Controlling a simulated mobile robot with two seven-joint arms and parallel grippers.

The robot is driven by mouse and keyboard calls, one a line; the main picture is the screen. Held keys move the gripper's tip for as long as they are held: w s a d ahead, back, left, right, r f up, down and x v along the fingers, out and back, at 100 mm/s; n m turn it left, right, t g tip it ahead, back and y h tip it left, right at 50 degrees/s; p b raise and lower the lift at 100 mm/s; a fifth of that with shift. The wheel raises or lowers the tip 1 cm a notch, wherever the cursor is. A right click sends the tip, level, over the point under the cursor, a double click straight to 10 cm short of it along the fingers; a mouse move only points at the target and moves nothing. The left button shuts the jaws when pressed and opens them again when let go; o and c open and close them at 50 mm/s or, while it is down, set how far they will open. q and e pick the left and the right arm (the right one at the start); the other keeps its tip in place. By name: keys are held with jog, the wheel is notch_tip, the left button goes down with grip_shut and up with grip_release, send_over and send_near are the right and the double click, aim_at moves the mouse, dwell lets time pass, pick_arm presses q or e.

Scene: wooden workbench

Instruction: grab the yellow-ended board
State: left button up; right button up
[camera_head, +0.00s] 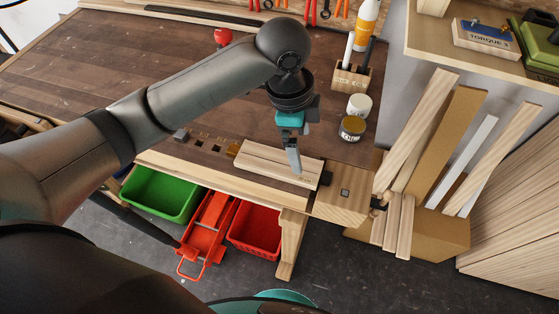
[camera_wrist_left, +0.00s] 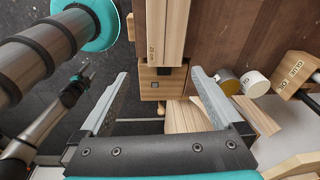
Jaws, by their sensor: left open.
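A light wooden board (camera_head: 262,164) lies along the bench's front edge, with a yellowish patch at its left end. It also shows in the left wrist view (camera_wrist_left: 176,25), where pale lengths lie side by side; I cannot make out a yellow end there. My left gripper (camera_head: 295,165) is above the board's right part and hides some of it. In the left wrist view its two fingers (camera_wrist_left: 158,75) are spread wide with nothing between them. What seems to be my right gripper (camera_wrist_left: 80,75) shows small and dark at the left of the wrist view.
A wooden block (camera_head: 343,192) is at the bench's front right corner, beside the board's right end. Two jars (camera_head: 352,127) and a pen holder (camera_head: 350,79) stand behind. Planks (camera_head: 415,130) lean at the right. Green (camera_head: 160,194) and red (camera_head: 255,230) bins sit below.

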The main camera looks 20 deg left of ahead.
pick_arm(q)
jog(key=m+y, duration=0.1)
jog(key=y, duration=0.1)
send_near(279, 162)
jog(key=shift+g, duration=0.3)
jog(key=f+b, duration=0.1)
jog(key=f, duration=0.2)
jog(key=f+b, duration=0.1)
jog(key=f, duration=0.1)
jog(key=f+b, duration=0.1)
jog(key=f, duration=0.2)
jog(key=shift+w+a+f, duration=0.2)
jog(key=shift+w+f, duration=0.05)
jog(key=shift+f, duration=0.1)
jog(key=c, duration=1.2)
